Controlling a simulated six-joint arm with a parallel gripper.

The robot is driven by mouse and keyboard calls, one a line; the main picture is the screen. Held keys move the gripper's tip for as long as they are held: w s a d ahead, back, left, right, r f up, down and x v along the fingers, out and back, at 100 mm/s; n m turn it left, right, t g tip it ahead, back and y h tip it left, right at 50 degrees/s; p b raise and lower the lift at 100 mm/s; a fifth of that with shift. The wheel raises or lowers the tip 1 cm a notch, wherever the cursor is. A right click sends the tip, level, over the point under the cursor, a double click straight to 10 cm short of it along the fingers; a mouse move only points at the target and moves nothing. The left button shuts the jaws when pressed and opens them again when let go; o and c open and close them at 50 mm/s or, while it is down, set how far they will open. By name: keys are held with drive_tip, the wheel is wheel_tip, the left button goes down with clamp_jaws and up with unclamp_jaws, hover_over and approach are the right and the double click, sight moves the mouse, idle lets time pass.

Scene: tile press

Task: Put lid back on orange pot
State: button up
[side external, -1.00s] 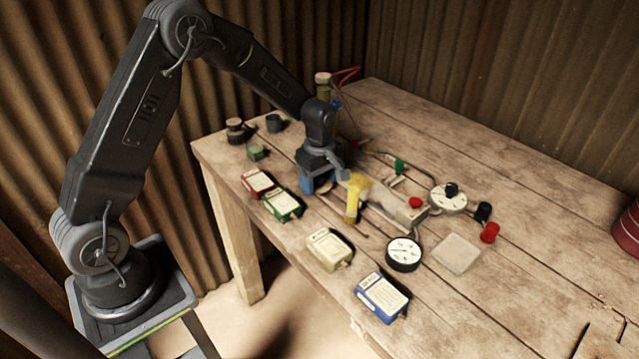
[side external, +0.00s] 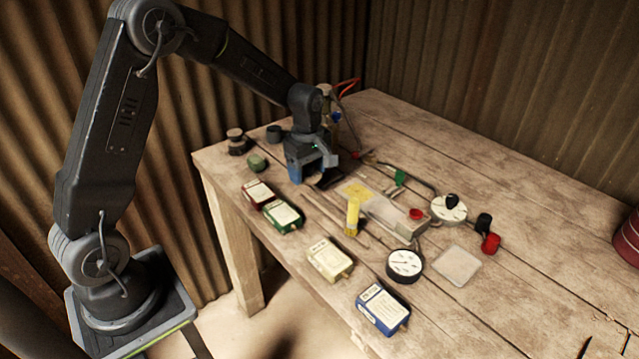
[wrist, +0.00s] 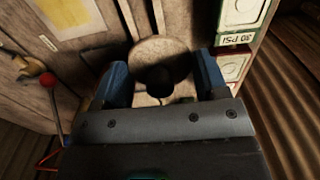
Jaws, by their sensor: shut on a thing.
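My gripper (wrist: 163,88) shows in the wrist view as two blue fingers shut around a round pale tan disc (wrist: 160,52) with a dark knob (wrist: 157,80), which looks like the lid. In the side view my gripper (side external: 310,175) is over the far left part of the table, behind the green-labelled box. There the held thing is mostly hidden by the fingers. I cannot make out an orange pot in either view.
Labelled boxes, red (side external: 258,192), green (side external: 284,215), cream (side external: 329,259) and blue (side external: 383,306), line the table's (side external: 530,220) front edge. A yellow-handled tool (side external: 353,215), a gauge (side external: 404,263) and a dial (side external: 449,208) stand mid-table.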

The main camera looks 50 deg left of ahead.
drive_tip(key=s+a+r, duration=0.4)
drive_tip(key=a+r, duration=0.1)
drive_tip(key=a, duration=0.1)
drive_tip(key=w+r, duration=0.1)
drive_tip(key=w, duration=1.2)
drive_tip(key=shift+s+a+f, duration=0.1)
drive_tip(key=shift+a+f, duration=0.05)
drive_tip(key=shift+f, duration=1.4)
drive_tip(key=shift+s+a+f, duration=0.1)
drive_tip(key=shift+a+f, duration=0.05)
drive_tip(key=shift+f, duration=1.35)
drive_tip(key=shift+f, duration=0.2)
drive_tip(key=o, duration=1)
drive_tip(key=shift+o, duration=0.3)
drive_tip(key=shift+r, duration=0.1)
wheel_tip(320, 180, up, 7)
